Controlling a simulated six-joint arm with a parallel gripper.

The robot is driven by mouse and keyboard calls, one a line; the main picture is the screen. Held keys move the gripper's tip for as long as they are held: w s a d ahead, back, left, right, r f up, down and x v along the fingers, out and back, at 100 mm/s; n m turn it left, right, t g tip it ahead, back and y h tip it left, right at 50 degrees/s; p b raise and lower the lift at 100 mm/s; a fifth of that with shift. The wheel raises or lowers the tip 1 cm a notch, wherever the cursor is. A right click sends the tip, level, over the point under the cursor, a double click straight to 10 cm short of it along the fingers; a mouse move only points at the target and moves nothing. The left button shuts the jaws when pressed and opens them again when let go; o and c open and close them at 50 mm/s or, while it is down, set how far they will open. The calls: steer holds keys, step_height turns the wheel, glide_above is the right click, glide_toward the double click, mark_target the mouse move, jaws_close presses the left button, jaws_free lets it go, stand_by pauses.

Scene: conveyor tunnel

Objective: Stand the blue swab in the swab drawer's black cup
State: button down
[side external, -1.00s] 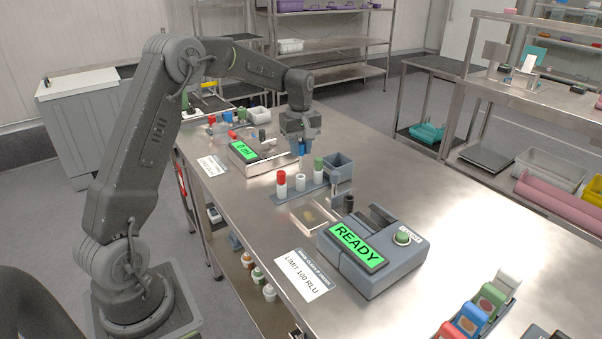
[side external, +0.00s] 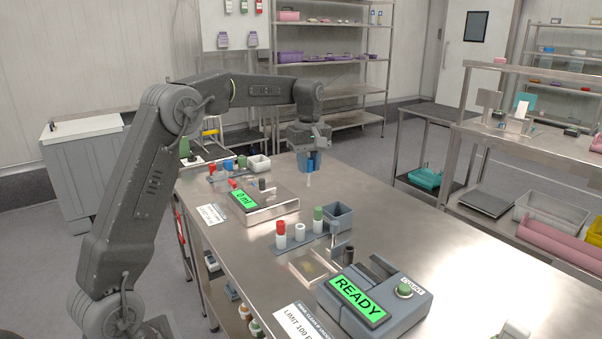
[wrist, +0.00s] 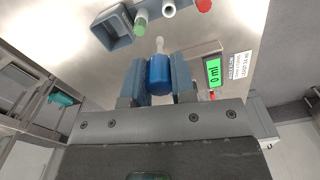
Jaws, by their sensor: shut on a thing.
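My gripper (side external: 308,155) is shut on the blue swab (side external: 314,161) and holds it upright above the steel table, white tip downward. In the wrist view the blue swab (wrist: 158,76) sits between both fingers (wrist: 157,80), its white tip pointing away from the camera. A dark cup (side external: 348,255) stands beside the grey READY reader (side external: 375,302), at the right end of a low clear-and-pale tray (side external: 310,267) that looks like the drawer. My gripper is well behind and above it. The inside of the cup cannot be made out.
A rack (side external: 292,243) with red, white and green capped items and a square grey bin (side external: 339,217) stands between my gripper and the reader. A 0 ml device (side external: 262,206) with a dark cylinder on it lies left. The table's right side is clear.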

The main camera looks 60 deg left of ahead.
steer(key=w+d, duration=0.3)
steer(key=d, duration=1.1)
step_height(320, 180, down, 11)
steer(key=shift+a+r, duration=0.15)
steer(key=shift+a, duration=0.25)
steer(key=shift+f, duration=0.3)
steer(key=shift+f, duration=2.55)
steer(key=c, duration=0.9)
jaws_free()
step_height(320, 180, up, 14)
steer(key=shift+f, duration=0.1)
